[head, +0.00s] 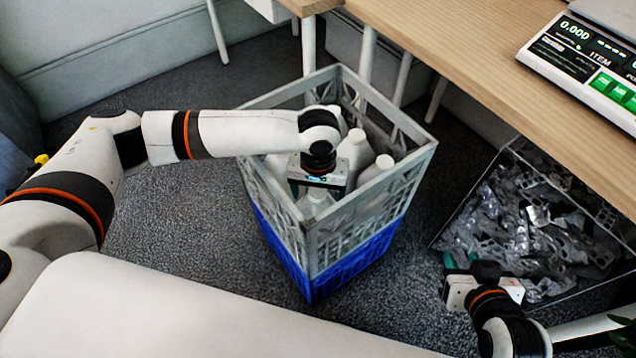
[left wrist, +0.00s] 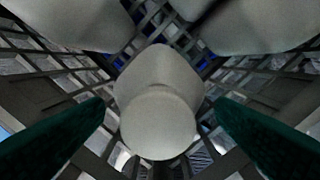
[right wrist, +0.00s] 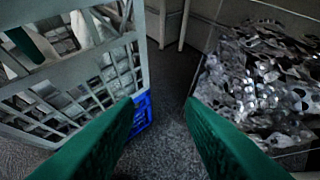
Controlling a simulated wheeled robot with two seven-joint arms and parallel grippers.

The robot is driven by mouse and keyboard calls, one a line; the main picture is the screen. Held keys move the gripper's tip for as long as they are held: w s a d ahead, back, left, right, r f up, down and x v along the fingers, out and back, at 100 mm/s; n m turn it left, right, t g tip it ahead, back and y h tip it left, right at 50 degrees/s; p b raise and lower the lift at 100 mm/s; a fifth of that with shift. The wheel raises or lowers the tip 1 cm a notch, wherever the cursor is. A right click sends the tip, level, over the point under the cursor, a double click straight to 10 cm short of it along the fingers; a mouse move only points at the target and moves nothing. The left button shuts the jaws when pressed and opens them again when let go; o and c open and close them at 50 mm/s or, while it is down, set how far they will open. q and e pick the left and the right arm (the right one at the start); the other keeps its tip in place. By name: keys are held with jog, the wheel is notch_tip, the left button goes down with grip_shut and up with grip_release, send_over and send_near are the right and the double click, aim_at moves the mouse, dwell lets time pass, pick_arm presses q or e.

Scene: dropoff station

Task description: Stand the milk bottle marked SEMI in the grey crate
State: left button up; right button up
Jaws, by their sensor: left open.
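The grey crate (head: 372,206) stands on a blue crate and holds several white bottles (head: 356,150). My left gripper (head: 318,192) reaches down into it at its near left part. In the left wrist view, the green fingers are open and apart, one on each side of a white bottle (left wrist: 158,80) seen from above; the bottle stands inside the crate. I cannot read a SEMI mark on any bottle, and the crate walls and my gripper hide the lower parts. My right gripper (right wrist: 158,102) is open and empty, outside the crate, at lower right in the head view.
A blue crate (head: 345,268) is under the grey one. A wire bin (head: 560,280) of crumpled silvery scrap stands right. A wooden table (head: 460,45) with a scale (head: 580,60) overhangs at upper right. Grey carpet is free left of the crates and between crates and bin.

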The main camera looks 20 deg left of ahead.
pick_arm(q)
jog(key=shift+r, duration=0.3)
notch_tip(320, 180, up, 6)
jog(key=p, duration=0.3)
jog(key=shift+r, duration=0.75)
jog(key=shift+r+p, duration=0.8)
jog(key=shift+r, duration=1.2)
pick_arm(e)
jog(key=s+d+f+g+h, duration=0.1)
jog(key=s+d+f+g, duration=0.1)
jog(key=s+g, duration=0.4)
jog(key=shift+s+d+h, duration=0.3)
jog(key=shift+s+d, duration=0.3)
jog(key=shift+s, duration=1.25)
jog(key=shift+f, duration=0.1)
